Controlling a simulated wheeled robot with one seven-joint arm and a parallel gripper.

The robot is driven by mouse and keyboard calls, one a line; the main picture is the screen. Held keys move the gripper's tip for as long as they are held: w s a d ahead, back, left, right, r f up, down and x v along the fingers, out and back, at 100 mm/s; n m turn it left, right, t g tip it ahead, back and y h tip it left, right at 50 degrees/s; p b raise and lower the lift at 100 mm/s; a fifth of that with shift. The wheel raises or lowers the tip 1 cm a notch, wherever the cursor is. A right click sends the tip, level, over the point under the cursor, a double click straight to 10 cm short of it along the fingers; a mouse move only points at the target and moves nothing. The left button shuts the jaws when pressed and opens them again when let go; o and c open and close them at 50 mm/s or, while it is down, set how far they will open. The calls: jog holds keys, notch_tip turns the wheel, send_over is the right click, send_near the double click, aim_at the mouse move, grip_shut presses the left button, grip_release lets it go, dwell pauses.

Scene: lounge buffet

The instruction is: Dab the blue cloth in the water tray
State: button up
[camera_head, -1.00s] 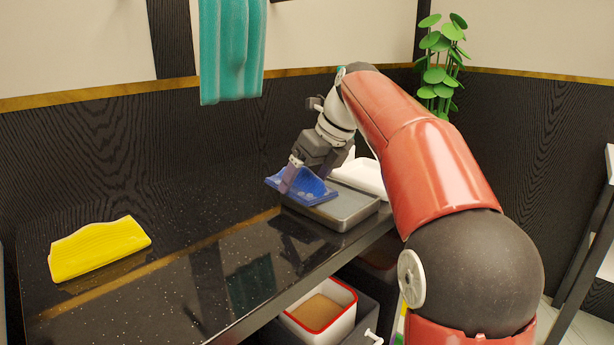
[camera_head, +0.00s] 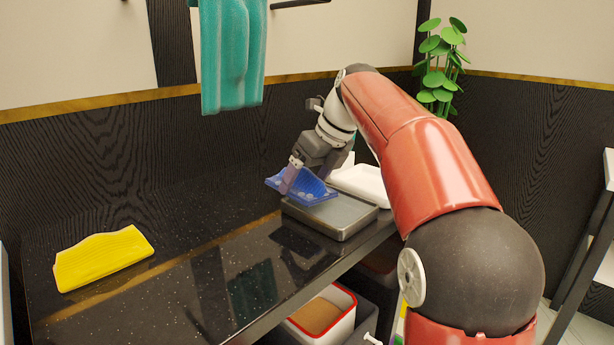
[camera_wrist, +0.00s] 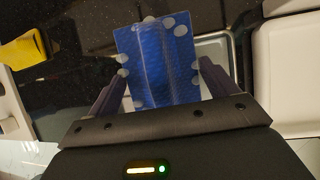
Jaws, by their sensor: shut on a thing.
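The blue cloth (camera_head: 306,187) has pale spots and is held in my gripper (camera_head: 293,174), which is shut on it. In the head view the cloth is over the left end of the grey metal water tray (camera_head: 338,221) on the dark counter. I cannot tell whether it touches the tray. In the wrist view the cloth (camera_wrist: 158,62) hangs between the two fingers of my gripper (camera_wrist: 158,85), with part of the tray (camera_wrist: 215,52) showing behind it at the right. The water level in the tray is hard to make out.
A yellow cloth (camera_head: 104,259) lies on the left of the glossy black counter (camera_head: 190,290). A white tray (camera_head: 362,183) sits just behind the metal tray. A teal cloth (camera_head: 232,60) hangs above. A red-rimmed white bin (camera_head: 322,318) stands below the counter edge.

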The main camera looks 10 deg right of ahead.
aim_at(307, 173)
jog(key=shift+r+p, duration=0.5)
jog(key=shift+r, duration=2.55)
